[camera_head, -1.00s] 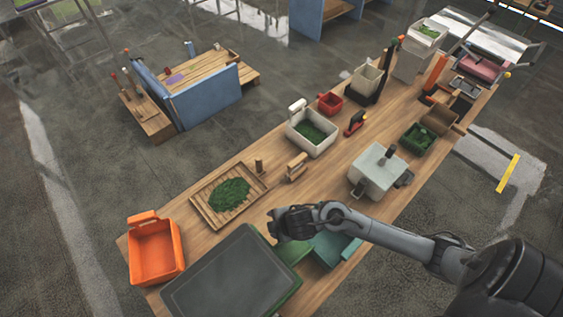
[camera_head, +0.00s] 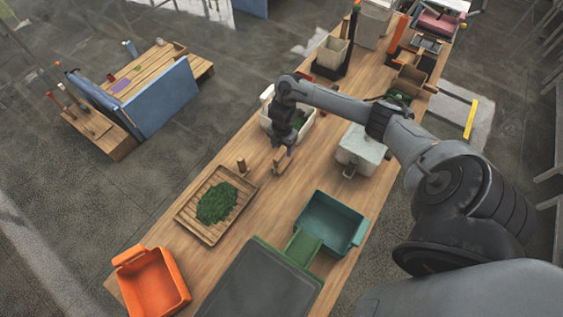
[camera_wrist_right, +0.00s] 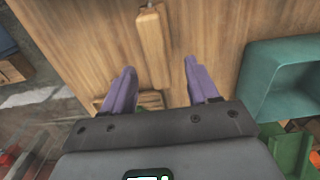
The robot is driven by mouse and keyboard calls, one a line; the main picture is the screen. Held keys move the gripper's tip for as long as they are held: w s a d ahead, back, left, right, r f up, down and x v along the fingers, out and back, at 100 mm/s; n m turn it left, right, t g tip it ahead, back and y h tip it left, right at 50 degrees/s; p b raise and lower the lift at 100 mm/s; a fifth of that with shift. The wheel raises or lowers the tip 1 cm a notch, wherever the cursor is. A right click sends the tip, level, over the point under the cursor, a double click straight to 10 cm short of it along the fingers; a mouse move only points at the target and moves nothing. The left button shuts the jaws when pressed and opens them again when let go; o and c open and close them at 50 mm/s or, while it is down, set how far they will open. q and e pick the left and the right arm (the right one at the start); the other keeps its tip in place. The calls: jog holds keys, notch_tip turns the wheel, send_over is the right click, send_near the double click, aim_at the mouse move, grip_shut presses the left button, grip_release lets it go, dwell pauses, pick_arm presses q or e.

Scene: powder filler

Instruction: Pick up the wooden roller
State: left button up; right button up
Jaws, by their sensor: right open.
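The wooden roller (camera_head: 283,163) lies on the wooden table between the slatted tray and the white bin. In the right wrist view the roller (camera_wrist_right: 153,48) is a long pale wooden piece with a small fitting at its far end. My right gripper (camera_head: 281,141) is above the roller and partly covers it in the head view. In the wrist view its two purple fingers (camera_wrist_right: 158,75) are open and empty, with the roller's near end between their lines. I cannot tell the height gap. My left gripper is not in view.
A slatted tray (camera_head: 183,212) with green material and a small wooden cylinder (camera_head: 241,166) are to the left. A white bin (camera_head: 267,122) is just behind the gripper. A teal bin (camera_head: 357,232), a white box (camera_head: 352,150) and an orange bin (camera_head: 127,262) stand on the table.

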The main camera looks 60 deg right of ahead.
aim_at(282, 151)
jog(key=shift+d+f+b, duration=0.1)
jog(key=shift+f+b, duration=0.4)
jog(key=shift+f, duration=0.85)
jog(key=shift+w+d+f, duration=0.15)
jog(key=shift+f, duration=1.5)
grip_shut()
